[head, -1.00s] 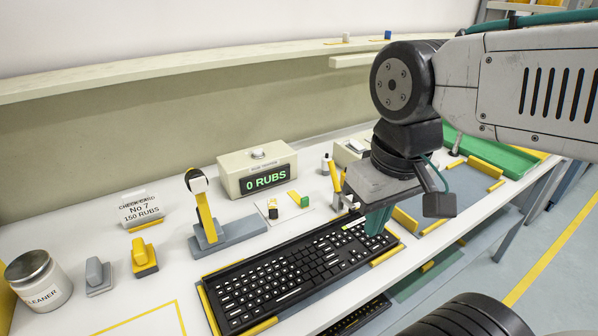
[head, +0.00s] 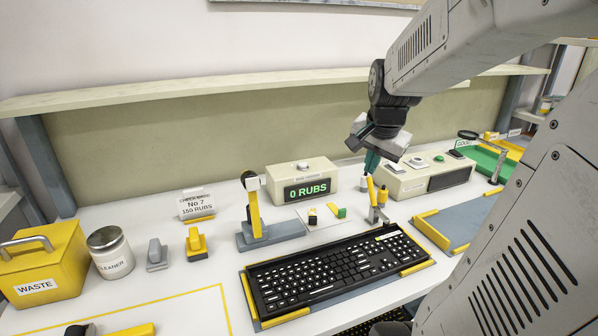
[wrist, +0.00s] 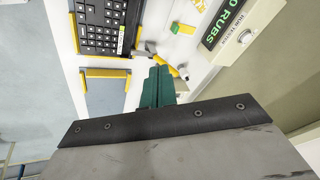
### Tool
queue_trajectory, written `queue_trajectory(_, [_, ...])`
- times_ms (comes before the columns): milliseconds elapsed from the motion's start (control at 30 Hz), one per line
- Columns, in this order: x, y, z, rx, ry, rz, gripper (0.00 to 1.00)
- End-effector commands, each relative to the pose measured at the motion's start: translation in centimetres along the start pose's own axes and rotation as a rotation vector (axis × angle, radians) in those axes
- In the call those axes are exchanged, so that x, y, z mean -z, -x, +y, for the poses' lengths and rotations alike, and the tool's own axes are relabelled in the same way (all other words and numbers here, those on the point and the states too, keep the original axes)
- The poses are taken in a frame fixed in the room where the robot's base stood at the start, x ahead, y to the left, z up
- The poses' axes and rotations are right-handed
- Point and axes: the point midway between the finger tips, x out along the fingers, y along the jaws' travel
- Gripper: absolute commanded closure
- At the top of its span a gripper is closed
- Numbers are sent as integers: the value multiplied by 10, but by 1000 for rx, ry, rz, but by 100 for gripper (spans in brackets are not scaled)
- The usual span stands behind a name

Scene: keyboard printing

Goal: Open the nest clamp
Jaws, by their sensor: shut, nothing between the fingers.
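The black keyboard (head: 335,268) lies in its nest, with yellow rails (head: 248,300) around it. A small clamp with yellow upright handles (head: 377,196) and grey metal parts stands at the keyboard's far right corner. In the wrist view its yellow handle (wrist: 146,56) shows beside the fingers, partly hidden by them. My gripper (head: 371,163) has green fingers, pointing down, shut and empty, just above and behind the clamp's handle tops in the head view. Whether they touch I cannot tell. The shut fingers (wrist: 160,80) also show in the wrist view.
A counter box reading 0 RUBS (head: 303,180) and a lever with a yellow arm on a grey base (head: 272,233) stand behind the keyboard. A beige control box (head: 425,180) stands close to my gripper. An empty grey pad (head: 465,222) lies right.

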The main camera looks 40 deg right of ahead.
Motion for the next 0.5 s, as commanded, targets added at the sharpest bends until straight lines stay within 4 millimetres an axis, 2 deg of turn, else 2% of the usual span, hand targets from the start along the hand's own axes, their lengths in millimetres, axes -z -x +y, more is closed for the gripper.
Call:
queue_trajectory(33, [23, -9, 10, -7, -91, 25, 100])
queue_trajectory(100, [46, -16, 19, -7, -185, 55, 100])
queue_trajectory(200, [66, -22, 28, -5, -267, 83, 100])
queue_trajectory(367, [74, -34, 31, -4, -301, 94, 100])
queue_trajectory(500, [75, -56, 31, -5, -298, 91, 100])
